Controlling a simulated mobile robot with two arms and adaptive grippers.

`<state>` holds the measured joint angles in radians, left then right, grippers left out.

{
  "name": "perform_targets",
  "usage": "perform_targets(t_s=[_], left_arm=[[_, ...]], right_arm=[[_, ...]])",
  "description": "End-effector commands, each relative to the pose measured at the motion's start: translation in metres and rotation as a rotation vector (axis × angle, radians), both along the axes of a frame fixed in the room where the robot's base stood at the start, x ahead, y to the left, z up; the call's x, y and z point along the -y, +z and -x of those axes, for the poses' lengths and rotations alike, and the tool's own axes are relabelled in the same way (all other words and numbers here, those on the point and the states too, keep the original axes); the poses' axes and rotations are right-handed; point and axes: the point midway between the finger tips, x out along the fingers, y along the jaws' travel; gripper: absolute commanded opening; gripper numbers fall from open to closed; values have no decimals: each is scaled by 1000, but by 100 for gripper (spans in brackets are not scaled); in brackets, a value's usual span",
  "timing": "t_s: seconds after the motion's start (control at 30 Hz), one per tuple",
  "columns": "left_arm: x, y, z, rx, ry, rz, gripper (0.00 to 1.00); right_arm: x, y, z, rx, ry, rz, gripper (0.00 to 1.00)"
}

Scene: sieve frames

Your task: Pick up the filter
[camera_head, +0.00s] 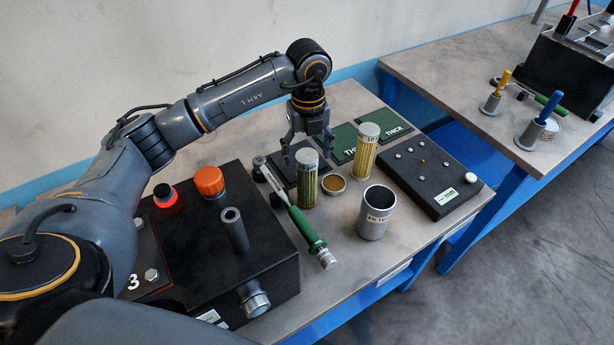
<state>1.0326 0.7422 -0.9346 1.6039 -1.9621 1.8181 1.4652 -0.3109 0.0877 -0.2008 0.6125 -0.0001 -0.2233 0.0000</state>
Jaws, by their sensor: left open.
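A pleated filter cylinder (307,188) with a grey cap and yellow-green sides stands upright on the table. A second, yellower pleated filter (364,157) with a marked grey cap stands upright to its right. An empty-looking metal cup (374,220) labelled "FILTER" stands in front of them. My left gripper (307,158) points down, open, at the first filter's cap. Its fingers show on either side of the cap; I cannot tell whether they are around it or just behind it. My right gripper is not in view.
A black box (222,245) with an orange cap stands left, a dark panel (428,178) right. Green mats (384,124) lie behind.

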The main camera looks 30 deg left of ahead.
Motion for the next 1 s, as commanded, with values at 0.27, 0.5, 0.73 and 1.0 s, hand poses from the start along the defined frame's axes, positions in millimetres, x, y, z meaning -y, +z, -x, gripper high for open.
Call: perform_targets(t_s=[0.27, 0.5, 0.73, 1.0], left_arm=[[0, -21, 2, -4, 0, 1, 73], [0, -56, 3, -2, 1, 1, 73], [0, -64, 2, 1, -1, 0, 73], [0, -64, 2, 1, -1, 1, 34]], right_arm=[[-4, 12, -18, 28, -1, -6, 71], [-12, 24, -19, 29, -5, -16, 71], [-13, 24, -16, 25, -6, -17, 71], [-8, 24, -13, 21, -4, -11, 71]])
